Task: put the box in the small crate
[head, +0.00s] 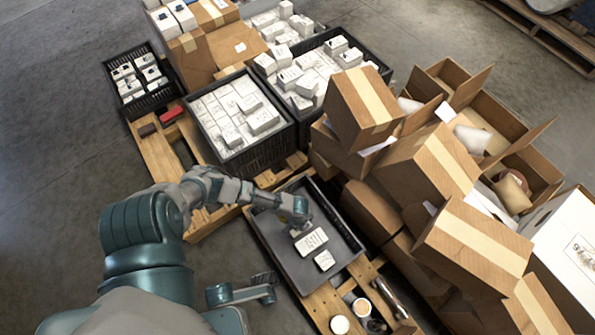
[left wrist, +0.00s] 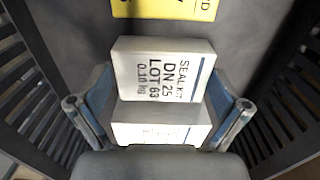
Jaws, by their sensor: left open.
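My left gripper (head: 297,222) is low over a dark grey tray-like crate (head: 265,240). In the left wrist view its fingers (left wrist: 160,115) are apart, one on each side of a white carton (left wrist: 160,72) labelled "SEAL KIT DN 25 LOT 63". A second white face (left wrist: 160,132) lies between the fingertips; I cannot tell if it belongs to the same carton. In the head view two white boxes (head: 311,241) (head: 324,260) lie in the grey crate. A small black crate (head: 112,68) with several white boxes stands at the upper left.
Two larger black crates (head: 290,140) (head: 384,68) full of white boxes stand behind. Brown cartons (head: 440,160) are piled close on the right of the grey crate. A red item (head: 172,113) lies on the pallet (head: 157,155). Slatted dark walls (left wrist: 40,90) flank the wrist view.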

